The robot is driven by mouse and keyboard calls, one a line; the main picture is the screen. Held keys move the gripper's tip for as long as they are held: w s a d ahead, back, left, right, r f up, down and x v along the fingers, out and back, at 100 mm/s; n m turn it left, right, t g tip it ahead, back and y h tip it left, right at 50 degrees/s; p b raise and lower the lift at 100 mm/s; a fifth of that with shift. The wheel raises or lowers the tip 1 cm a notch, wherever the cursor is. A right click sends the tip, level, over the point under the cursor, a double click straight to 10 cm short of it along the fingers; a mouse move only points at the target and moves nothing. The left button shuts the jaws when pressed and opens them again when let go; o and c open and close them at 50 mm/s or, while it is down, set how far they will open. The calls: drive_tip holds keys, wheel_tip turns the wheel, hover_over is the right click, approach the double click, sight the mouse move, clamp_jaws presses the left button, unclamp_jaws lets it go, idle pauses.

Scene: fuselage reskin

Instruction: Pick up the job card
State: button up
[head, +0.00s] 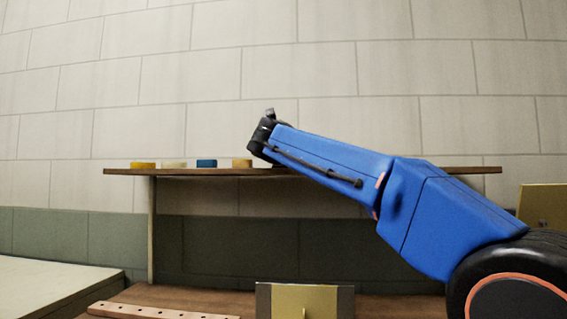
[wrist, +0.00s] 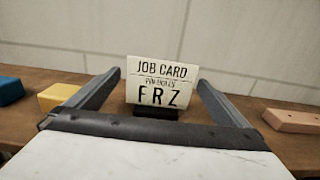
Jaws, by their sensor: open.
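The job card (wrist: 160,82) is a cream card with dark print reading "JOB CARD" and "F R Z". It stands upright in a dark holder (wrist: 156,111) on the wooden shelf. My gripper (wrist: 158,82) is open, with one finger to the left and one to the right of the card in the wrist view. I cannot tell if either finger touches it. In the head view my blue arm reaches left to the shelf (head: 330,172), and the card is hidden behind the arm's end.
A yellow block (wrist: 58,96) and a blue block (wrist: 9,91) lie left of the gripper; a pinkish drilled block (wrist: 292,121) lies right. In the head view, several coloured blocks sit on the shelf's left part. A tiled wall (head: 330,70) stands close behind. Below is a wooden bench with a drilled strip (head: 160,311).

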drive_tip(key=shift+w, duration=0.5)
drive_tip(key=c, duration=1.1)
drive_tip(key=shift+s+r, duration=0.1)
drive_tip(key=shift+s+r, duration=0.1)
drive_tip(key=shift+r, duration=3.2)
drive_tip(key=s, duration=1.9)
drive_tip(key=shift+s+a+r, duration=0.1)
drive_tip(key=shift+s+a, duration=0.2)
drive_tip(key=shift+s, duration=0.05)
